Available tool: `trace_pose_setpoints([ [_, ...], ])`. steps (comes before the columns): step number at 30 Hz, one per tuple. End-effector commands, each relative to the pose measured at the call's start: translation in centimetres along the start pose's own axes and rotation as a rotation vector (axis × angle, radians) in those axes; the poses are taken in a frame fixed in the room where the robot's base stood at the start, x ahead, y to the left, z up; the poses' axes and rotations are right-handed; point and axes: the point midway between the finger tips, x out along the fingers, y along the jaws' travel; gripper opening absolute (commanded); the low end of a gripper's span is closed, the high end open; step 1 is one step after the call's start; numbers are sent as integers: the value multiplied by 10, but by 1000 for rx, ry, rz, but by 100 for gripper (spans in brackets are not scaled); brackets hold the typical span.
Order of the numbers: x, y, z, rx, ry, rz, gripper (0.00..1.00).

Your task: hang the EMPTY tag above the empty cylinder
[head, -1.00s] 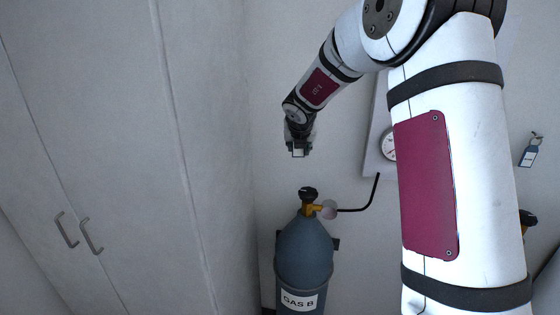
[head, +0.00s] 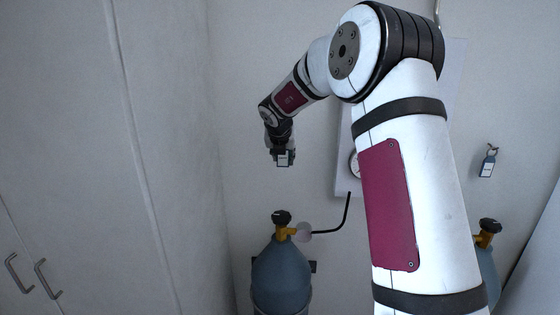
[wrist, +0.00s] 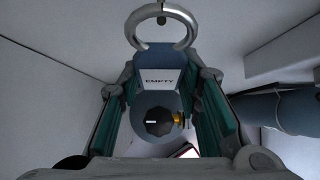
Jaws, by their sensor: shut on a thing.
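My gripper (head: 284,160) is shut on the EMPTY tag (wrist: 160,79), a small plate with a metal ring (wrist: 161,25) at its top in the wrist view. The tag also shows small between the fingers in the head view (head: 284,164). The gripper points down, above the left blue-grey cylinder (head: 281,275) and close to the wall. This cylinder has a black knob (head: 281,218) and a yellow valve; it also shows below the tag in the wrist view (wrist: 174,102). A second cylinder (head: 487,265) stands at the right, partly hidden by my arm.
Another tag (head: 488,164) hangs on a hook on the wall above the right cylinder. A cabinet with handles (head: 18,272) fills the left side.

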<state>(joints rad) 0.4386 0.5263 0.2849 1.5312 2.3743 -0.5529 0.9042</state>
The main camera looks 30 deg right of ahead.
Motion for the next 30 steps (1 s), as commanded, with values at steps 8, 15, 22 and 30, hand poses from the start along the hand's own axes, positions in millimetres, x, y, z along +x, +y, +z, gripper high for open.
trace_pose_setpoints([
  [8, 21, 0, 10, 0, 2, -1, 0],
  [15, 34, 0, 8, -1, 0, -1, 0],
  [22, 39, 0, 7, 0, 0, -1, 0],
  [30, 39, 0, 7, 0, 0, -1, 0],
])
